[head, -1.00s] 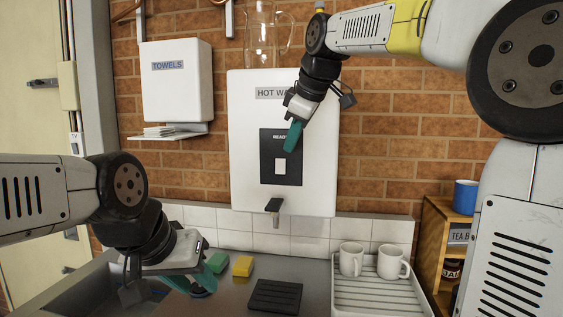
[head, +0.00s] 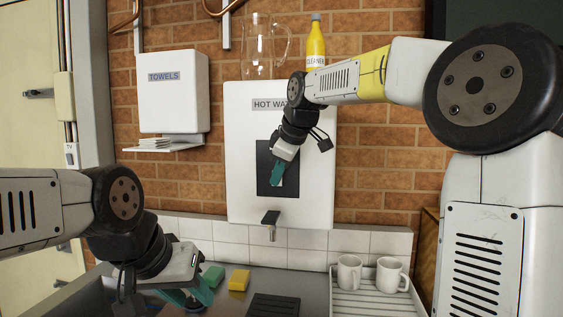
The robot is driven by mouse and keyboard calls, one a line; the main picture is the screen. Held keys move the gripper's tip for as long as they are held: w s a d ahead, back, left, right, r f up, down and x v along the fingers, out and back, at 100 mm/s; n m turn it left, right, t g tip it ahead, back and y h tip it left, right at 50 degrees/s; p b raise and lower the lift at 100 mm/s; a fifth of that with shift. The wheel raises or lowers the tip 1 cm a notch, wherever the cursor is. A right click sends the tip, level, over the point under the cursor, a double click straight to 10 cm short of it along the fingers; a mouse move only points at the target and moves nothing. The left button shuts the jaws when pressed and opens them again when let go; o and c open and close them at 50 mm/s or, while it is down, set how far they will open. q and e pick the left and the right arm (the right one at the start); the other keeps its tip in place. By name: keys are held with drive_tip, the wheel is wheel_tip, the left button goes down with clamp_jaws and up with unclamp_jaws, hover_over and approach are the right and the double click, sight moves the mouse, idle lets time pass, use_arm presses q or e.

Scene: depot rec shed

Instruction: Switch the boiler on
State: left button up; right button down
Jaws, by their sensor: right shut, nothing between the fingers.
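The boiler (head: 312,190) is a white wall box with a "HOT WA…" label, partly covered by my arm. On its front is a black panel (head: 264,160), and under it a dark tap (head: 271,219). My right gripper (head: 276,174) is shut and empty, its teal fingertips over the panel where the pale switch sits. The fingers hide most of the switch, so I cannot tell its position or whether they touch it. My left gripper (head: 190,295) is low at the left over the counter, with its teal fingers apart and nothing visible between them.
A glass jug (head: 258,50) and yellow cleaner bottle (head: 316,45) stand above the boiler. A towel dispenser (head: 172,95) hangs to its left. On the counter are a green sponge (head: 212,275), a yellow sponge (head: 238,280) and a drainer (head: 375,300) with two mugs.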

drive_tip(key=shift+w+d+f, duration=0.1)
drive_tip(key=shift+w+f, duration=0.2)
drive_tip(key=shift+w, duration=0.45)
drive_tip(key=shift+w+d+f, duration=0.1)
drive_tip(key=shift+w+f, duration=0.15)
drive_tip(key=shift+w, duration=0.55)
drive_tip(key=shift+w+f, duration=0.3)
drive_tip(key=shift+w, duration=0.45)
drive_tip(key=shift+w+d+f, duration=0.1)
drive_tip(key=shift+w, duration=0.15)
drive_tip(key=shift+r, duration=0.9)
